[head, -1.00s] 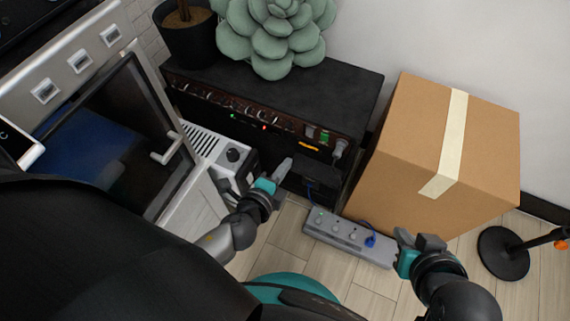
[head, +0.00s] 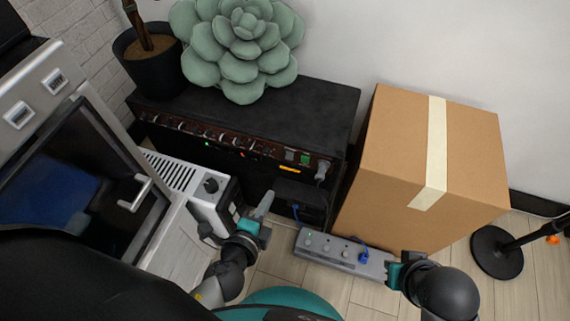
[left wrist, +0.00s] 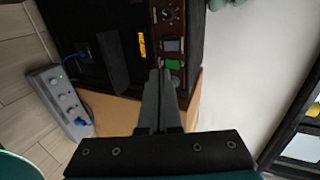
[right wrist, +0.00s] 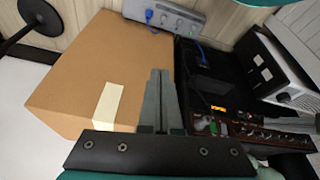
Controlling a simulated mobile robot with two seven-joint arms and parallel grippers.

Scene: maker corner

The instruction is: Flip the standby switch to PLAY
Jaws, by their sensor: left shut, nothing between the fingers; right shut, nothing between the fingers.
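The black amplifier (head: 250,115) stands against the wall, with a knob row along its front panel. At the panel's right end are a grey rocker switch (head: 289,156) and a lit green rocker (head: 304,159). The left wrist view shows the grey rocker (left wrist: 171,45) and green rocker (left wrist: 173,64) closer; I cannot read which is standby. My left gripper (head: 265,203) is shut and empty, in front of and below the panel, apart from it. In its wrist view, its fingertips (left wrist: 160,72) overlap the panel near the green rocker. My right gripper (head: 391,273) is shut and empty beside the power strip.
A grey power strip (head: 325,245) with a blue plug lies on the floor before the amplifier. A cardboard box (head: 400,150) stands right of it, a white appliance (head: 205,190) left. A succulent (head: 235,50) and dark pot (head: 155,70) stand on or behind the amplifier.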

